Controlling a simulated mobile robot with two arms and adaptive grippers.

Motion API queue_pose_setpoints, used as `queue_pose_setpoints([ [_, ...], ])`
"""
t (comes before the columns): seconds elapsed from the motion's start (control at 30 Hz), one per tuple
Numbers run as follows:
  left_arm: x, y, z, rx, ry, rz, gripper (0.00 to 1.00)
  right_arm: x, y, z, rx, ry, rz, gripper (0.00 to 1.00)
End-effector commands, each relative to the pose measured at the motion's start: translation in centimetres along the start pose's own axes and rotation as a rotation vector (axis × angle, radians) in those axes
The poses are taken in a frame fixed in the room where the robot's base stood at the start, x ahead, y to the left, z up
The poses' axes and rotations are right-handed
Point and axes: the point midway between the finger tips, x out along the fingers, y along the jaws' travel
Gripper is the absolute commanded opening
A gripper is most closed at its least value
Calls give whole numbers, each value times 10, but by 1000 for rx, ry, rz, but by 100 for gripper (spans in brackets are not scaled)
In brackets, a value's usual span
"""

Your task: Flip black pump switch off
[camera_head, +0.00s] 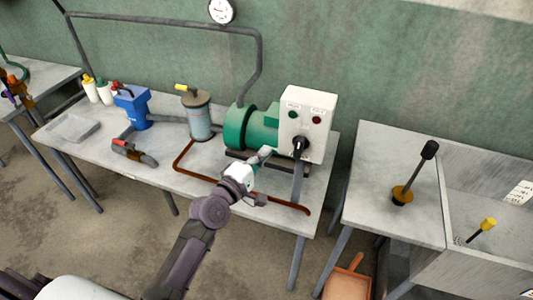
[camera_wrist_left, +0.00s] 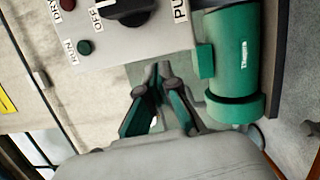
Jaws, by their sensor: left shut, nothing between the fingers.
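The black pump switch (camera_head: 300,146) is a rotary knob low on the front of a white control box (camera_head: 317,100), beside the green pump motor (camera_head: 254,127). In the left wrist view the black knob (camera_wrist_left: 126,10) shows at the top edge, with an "OFF" label to its left. My left gripper (camera_head: 266,153) is just left of the knob and in front of the motor. Its fingertips (camera_wrist_left: 158,72) are together and empty, pointing at the box's edge below the knob, apart from the knob. My right gripper is not in view.
A red and a green button sit above the knob. A blue container (camera_head: 132,107) and a grey cylinder (camera_head: 198,115) stand left on the table. A brown pipe (camera_head: 190,170) runs along the front. A second table (camera_head: 385,165) with a black plunger stands right.

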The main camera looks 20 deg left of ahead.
Motion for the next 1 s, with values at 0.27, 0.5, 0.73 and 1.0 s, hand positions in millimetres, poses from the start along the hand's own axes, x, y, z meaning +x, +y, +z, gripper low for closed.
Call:
queue_pose_setpoints([
  [0.27, -45, -2, 0, 0, -1, -3, 0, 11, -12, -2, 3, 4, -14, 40],
  [0.5, -81, -1, 0, 0, 0, -3, 0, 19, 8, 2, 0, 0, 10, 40],
  [0.73, -90, 1, 0, 0, -1, -1, 0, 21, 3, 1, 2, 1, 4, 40],
  [1.0, -90, 2, 0, 0, -1, -1, 0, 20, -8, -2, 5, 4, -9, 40],
])
